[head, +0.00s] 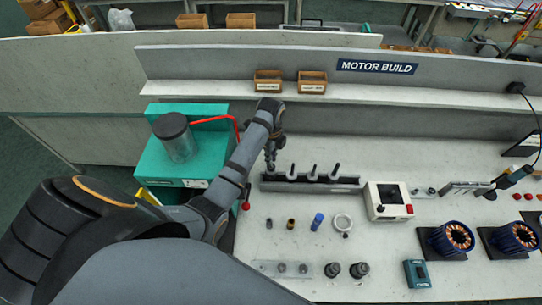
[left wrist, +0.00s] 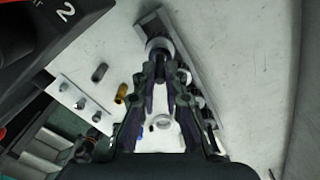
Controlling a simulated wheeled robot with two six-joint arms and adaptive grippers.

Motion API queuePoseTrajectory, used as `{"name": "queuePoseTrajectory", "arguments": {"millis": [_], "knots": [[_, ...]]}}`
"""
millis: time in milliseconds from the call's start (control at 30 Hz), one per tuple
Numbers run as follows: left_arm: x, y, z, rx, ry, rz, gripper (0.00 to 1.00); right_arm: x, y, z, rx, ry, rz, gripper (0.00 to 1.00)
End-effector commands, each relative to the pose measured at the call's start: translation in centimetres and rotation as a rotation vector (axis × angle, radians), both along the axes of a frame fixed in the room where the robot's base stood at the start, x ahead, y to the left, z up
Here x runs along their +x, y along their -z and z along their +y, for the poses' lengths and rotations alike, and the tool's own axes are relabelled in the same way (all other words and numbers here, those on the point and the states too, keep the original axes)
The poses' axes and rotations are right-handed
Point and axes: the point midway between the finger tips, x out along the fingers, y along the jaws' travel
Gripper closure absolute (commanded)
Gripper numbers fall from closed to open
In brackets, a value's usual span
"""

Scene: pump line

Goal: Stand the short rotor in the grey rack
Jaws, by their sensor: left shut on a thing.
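The grey rack (head: 345,187) is a long narrow holder on the bench, with several rotors standing in it, shafts up. It also runs diagonally in the left wrist view (left wrist: 188,48). My left gripper (head: 270,168) points down over the rack's left end. In the left wrist view its fingers (left wrist: 162,68) are shut on the dark shaft of a rotor (left wrist: 158,46) with a pale grey body. The held rotor is at the rack's end; whether it is seated or just above the rack I cannot tell. My right gripper is not in view.
In front of the rack stand a small grey cylinder (head: 269,224), a brass one (head: 291,223), a blue one (head: 317,220) and a pale ring (head: 343,221). A white meter box (head: 388,201) stands at the rack's right end. A teal machine (head: 160,158) is left of the bench.

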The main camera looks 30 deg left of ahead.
Motion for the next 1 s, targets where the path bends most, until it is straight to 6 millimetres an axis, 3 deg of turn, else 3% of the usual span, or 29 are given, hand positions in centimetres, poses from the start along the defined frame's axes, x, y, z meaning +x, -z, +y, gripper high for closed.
{"name": "queuePoseTrajectory", "arguments": {"millis": [1000], "knots": [[0.0, 2.9, 0.0, 0.000, 0.000, -0.001, 1.00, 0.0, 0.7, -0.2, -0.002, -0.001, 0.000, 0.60]]}}
